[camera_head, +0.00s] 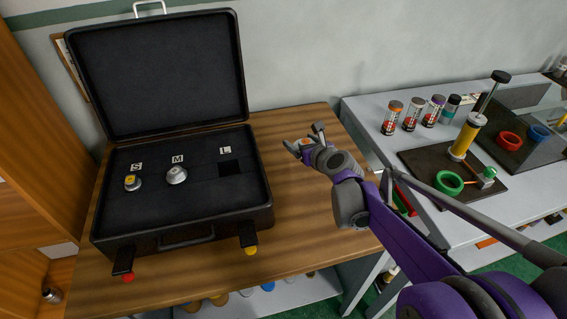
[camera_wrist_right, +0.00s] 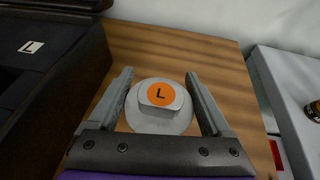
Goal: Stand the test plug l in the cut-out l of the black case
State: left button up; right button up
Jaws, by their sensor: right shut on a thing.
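The black case (camera_head: 182,248) stands open on the wooden table. Its cut-out l (camera_head: 231,168) is a dark, empty square hole at the right of the foam, below a white L label. The test plug l (camera_wrist_right: 161,118) is a grey round piece with an orange L disc on top; it also shows small in the head view (camera_head: 305,143). My right gripper (camera_wrist_right: 158,78) is shut on it, a finger on each side, to the right of the case. The plug looks upright; whether it touches the table I cannot tell. My left gripper is out of view.
Plugs S (camera_head: 131,183) and M (camera_head: 176,175) sit in the case's other cut-outs. The raised lid (camera_head: 160,75) stands at the back. Bare table (camera_head: 300,220) lies right of the case. A grey bench (camera_head: 375,150) with bottles and a dark board stands further right.

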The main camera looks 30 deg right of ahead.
aim_at(299, 166)
notch_tip(299, 166, down, 8)
jog(key=shift+r+b, duration=0.2)
jog(key=shift+b, duration=0.4)
jog(key=shift+f, duration=0.15)
jog(key=o, duration=1.3)
jog(key=shift+c, duration=0.2)
jog(key=shift+o, duration=0.6)
